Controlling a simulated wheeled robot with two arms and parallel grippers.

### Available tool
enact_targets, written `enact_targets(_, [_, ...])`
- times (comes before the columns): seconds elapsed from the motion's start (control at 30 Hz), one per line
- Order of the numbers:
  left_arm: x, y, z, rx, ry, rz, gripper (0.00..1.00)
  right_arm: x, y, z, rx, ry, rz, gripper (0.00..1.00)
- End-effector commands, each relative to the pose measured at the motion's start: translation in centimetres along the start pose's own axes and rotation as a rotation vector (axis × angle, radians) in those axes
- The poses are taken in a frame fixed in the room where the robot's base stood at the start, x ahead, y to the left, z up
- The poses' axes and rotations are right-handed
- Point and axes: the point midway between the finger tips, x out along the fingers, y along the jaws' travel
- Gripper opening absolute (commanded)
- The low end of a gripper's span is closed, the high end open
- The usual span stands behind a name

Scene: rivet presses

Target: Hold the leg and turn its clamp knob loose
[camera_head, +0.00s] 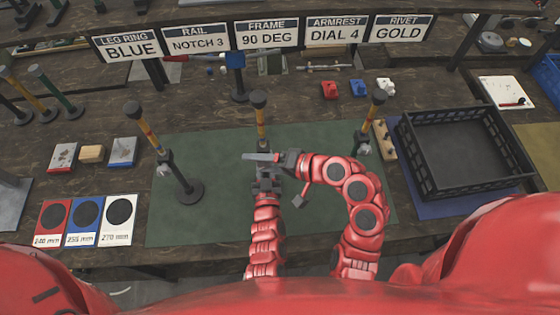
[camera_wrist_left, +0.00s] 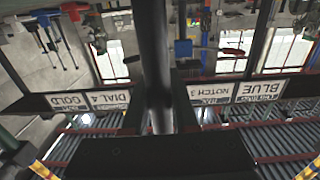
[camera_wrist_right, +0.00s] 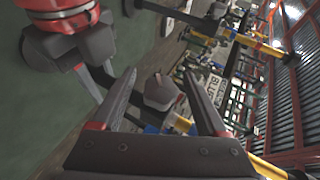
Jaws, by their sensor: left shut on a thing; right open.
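The middle leg (camera_head: 261,125) stands on the green mat, with a yellow upper tube and a black top. My left gripper (camera_head: 267,184) is shut on its dark lower tube, which fills the middle of the left wrist view (camera_wrist_left: 155,60). My right gripper (camera_head: 262,158) reaches in from the right at the clamp, its fingers pointing left. In the right wrist view its fingers (camera_wrist_right: 160,108) are open, with the grey clamp knob (camera_wrist_right: 161,92) between them. I cannot tell whether they touch it. In the head view, the grippers hide the clamp and knob.
Other legs stand on the mat to the left (camera_head: 150,135) and right (camera_head: 370,115). A black crate (camera_head: 455,200) is at the right. Coloured size cards (camera_head: 86,238) lie front left. Signs (camera_head: 265,35) line the back. The mat's front left is clear.

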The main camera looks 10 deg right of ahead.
Motion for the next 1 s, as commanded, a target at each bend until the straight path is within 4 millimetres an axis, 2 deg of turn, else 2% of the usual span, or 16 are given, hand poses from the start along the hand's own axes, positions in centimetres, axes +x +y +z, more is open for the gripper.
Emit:
enact_targets(0.23, [0.0, 0.0, -0.1, 0.000, 0.001, -0.001, 0.00, -4.8, 0.1, -0.3, 0.000, 0.015, 0.001, 0.76])
enact_targets(0.5, [0.0, 0.0, -0.1, 0.000, 0.001, -0.001, 0.00, -8.8, 0.1, -0.3, -0.005, 0.011, 0.004, 0.76])
enact_targets(0.7, [0.0, 0.0, -0.1, 0.000, 0.002, -0.001, 0.00, -10.3, 0.0, -0.1, -0.003, 0.006, 0.002, 0.76])
enact_targets(1.0, [0.0, 0.0, -0.1, 0.000, 0.002, -0.001, 0.00, -10.5, 0.0, 0.0, -0.002, 0.004, 0.001, 0.76])
